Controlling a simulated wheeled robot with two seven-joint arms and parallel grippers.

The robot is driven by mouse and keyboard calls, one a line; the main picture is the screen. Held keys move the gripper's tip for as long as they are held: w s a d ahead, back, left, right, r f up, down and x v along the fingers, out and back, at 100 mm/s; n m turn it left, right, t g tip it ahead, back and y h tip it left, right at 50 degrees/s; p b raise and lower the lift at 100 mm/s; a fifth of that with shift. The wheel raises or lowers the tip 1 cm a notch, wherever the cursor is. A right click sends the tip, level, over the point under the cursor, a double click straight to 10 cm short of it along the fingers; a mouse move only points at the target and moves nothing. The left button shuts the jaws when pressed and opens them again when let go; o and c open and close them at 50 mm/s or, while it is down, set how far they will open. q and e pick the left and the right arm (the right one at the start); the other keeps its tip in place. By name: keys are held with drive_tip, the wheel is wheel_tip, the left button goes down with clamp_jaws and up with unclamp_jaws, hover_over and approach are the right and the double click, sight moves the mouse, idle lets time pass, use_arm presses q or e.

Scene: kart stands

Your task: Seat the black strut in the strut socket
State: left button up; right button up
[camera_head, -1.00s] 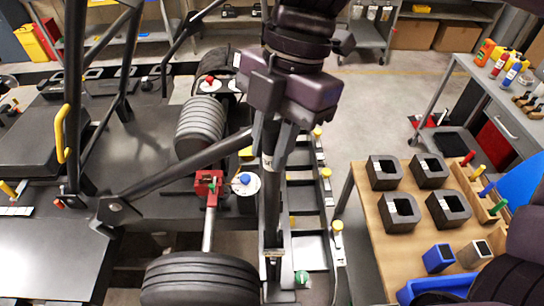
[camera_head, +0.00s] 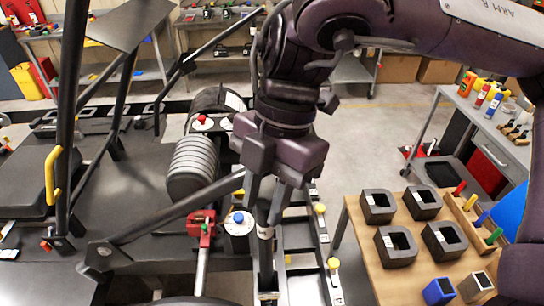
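The black strut (camera_head: 265,255) is a dark tube with a pale band, standing almost upright in the middle of the picture. My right gripper (camera_head: 268,200) comes from above, with its fingers on either side of the strut's upper part, and looks shut on it. The strut's lower end reaches down near a small white label at the kart frame's right side, close to the bottom edge. The strut socket is not clear; I cannot tell whether the strut's end is in it or above it. My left gripper is out of view.
A red clamp (camera_head: 201,226) and a blue-knobbed canister (camera_head: 239,228) stand just left of the strut. A slanting black frame bar (camera_head: 175,210) runs towards it. A wooden table (camera_head: 365,252) with black blocks stands to the right. Open floor lies behind it.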

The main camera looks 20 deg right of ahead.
drive_tip(key=p+v, duration=0.1)
drive_tip(key=v, duration=1)
drive_tip(key=shift+p, duration=0.35)
drive_tip(key=shift+r, duration=0.1)
